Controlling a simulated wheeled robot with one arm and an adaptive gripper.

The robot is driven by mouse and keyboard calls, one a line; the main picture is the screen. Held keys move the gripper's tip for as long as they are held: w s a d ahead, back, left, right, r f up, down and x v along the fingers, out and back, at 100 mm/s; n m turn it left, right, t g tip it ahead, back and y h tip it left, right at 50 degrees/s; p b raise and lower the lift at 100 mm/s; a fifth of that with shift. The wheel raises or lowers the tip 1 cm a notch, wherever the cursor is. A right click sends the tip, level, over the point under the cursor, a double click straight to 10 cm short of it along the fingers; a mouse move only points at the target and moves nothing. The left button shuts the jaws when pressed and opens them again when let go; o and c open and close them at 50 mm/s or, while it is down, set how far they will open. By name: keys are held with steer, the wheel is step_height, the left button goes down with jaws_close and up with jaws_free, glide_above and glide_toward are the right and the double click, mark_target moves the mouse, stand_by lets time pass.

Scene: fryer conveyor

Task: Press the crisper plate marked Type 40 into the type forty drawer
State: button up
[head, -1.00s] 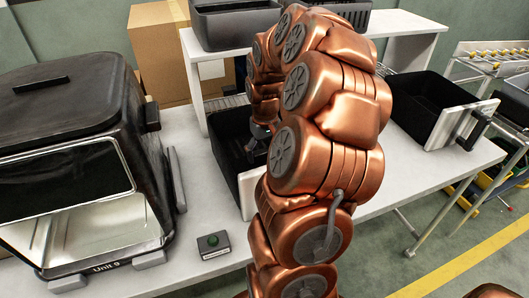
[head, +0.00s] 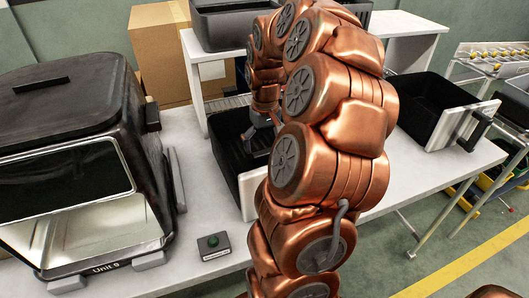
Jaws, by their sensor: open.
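A black drawer (head: 229,136) with a white front panel stands on the white table, left of my arm. My gripper (head: 254,142) is partly in view over this drawer, pointing down toward its inside. It is open, with my arm hiding part of it. A dark floor or plate shows in the drawer under the gripper, but I cannot tell which it is. A second black drawer (head: 426,100) with a white front and dark handle stands on the right of the table. No Type 40 marking is readable on either drawer, and I cannot make out a crisper plate.
A large black fryer (head: 70,120) labelled Unit 9 stands at the left. A small box with a green button (head: 213,241) sits in front. A raised white shelf (head: 405,22) carries black bins (head: 230,25) behind. A cardboard box (head: 160,50) stands at the back left.

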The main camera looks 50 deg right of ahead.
mark_target(265, 152)
step_height(265, 152, up, 8)
stand_by(0.4)
steer(key=shift+r, duration=0.15)
stand_by(0.5)
